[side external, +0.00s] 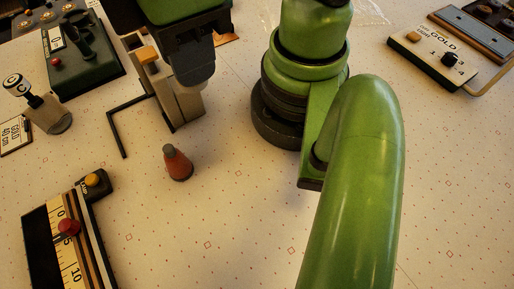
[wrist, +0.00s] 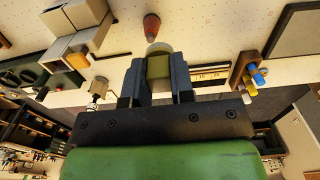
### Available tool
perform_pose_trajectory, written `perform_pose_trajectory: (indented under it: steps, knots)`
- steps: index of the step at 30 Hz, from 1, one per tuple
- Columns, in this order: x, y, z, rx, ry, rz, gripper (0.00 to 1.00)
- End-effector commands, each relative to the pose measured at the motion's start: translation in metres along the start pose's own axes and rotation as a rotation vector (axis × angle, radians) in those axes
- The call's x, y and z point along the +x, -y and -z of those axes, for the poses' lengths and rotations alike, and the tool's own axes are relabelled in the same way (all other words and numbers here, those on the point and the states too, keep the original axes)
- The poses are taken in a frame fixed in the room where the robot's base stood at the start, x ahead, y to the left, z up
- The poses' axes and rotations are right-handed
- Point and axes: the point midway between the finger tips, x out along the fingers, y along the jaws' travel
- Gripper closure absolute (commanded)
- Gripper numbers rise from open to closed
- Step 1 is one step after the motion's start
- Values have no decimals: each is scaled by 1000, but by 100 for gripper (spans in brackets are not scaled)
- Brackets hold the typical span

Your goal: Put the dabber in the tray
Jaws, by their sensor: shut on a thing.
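My gripper (wrist: 156,78) is shut on a small olive-green piece (wrist: 158,66) with a pale rounded end; it may be the dabber, but I cannot tell for sure. In the side external view my gripper (side external: 192,80) is above the table beside a beige block device, and its fingers hide the held piece. A red cone with a grey tip (side external: 178,163) stands upright on the table, apart from my gripper; it also shows in the wrist view (wrist: 151,28). No tray is clearly recognisable; a dark-rimmed grey panel (wrist: 297,27) may be one.
The beige block device (side external: 181,108) with an orange knob stands by a thin black angled bar (side external: 120,140). A scale slider (side external: 69,250) lies at front left. A dark green lever box (side external: 82,62) and a small joystick (side external: 46,112) stand at left. Table around the cone is clear.

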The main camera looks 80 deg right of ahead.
Motion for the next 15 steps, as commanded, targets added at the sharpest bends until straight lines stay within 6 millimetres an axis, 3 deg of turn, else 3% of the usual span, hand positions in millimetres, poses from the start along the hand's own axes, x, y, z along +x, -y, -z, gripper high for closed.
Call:
perform_pose_trajectory:
  steps: [9,15]
  knots:
    - [66,-1,-2,7,16,-1,100]
    - [94,-1,-1,8,10,0,100]
